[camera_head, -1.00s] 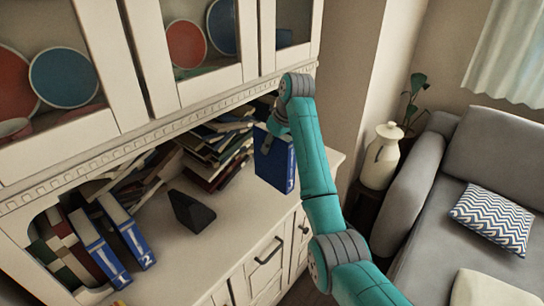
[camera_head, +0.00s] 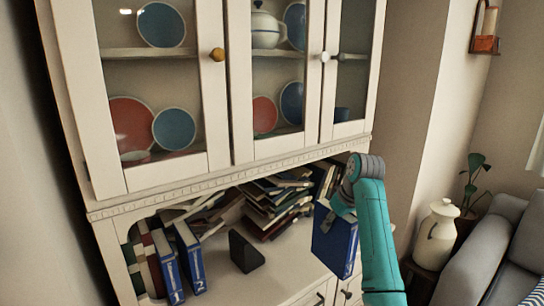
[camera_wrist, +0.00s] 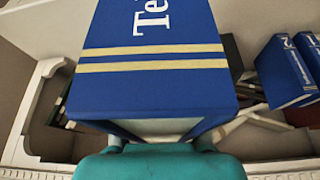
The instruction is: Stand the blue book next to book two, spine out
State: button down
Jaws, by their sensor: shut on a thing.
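My gripper (camera_head: 343,204) is shut on the blue book (camera_head: 335,240) and holds it upright in front of the cabinet niche, right of the book pile. In the wrist view the held book (camera_wrist: 150,70) fills the middle, with gold bands and white lettering on its blue cover. The gripper's fingertips (camera_wrist: 160,146) are at its near edge, mostly hidden. Book two (camera_head: 190,258), blue with a white "2", stands leaning at the left of the niche. Book one (camera_head: 167,265) stands to its left. Two blue books (camera_wrist: 285,75) also show at the right of the wrist view.
A dark bookend-like block (camera_head: 245,251) stands on the counter right of book two, with some clear counter between. A messy book pile (camera_head: 275,208) lies behind. The cabinet's lower trim (camera_head: 230,183) overhangs the niche. A white jug (camera_head: 437,233) and grey sofa (camera_head: 490,240) are at right.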

jog(key=shift+s+f, duration=1)
jog(key=shift+f, duration=0.05)
jog(key=s+f+m, duration=0.2)
jog(key=s+f, duration=0.7)
jog(key=f, duration=0.4)
jog(key=s+f+m+h, duration=0.1)
jog(key=s+f+m, duration=0.1)
jog(key=s+f, duration=0.8)
jog(key=s+f+m+h, duration=0.1)
jog(key=s+f+m, duration=0.1)
jog(key=s+f, duration=0.7)
notch_tip(320, 180, down, 7)
jog(key=shift+s+d+f+t, duration=0.15)
jog(key=shift+s+t, duration=0.05)
jog(key=shift+t, duration=0.2)
jog(key=shift+w, duration=0.1)
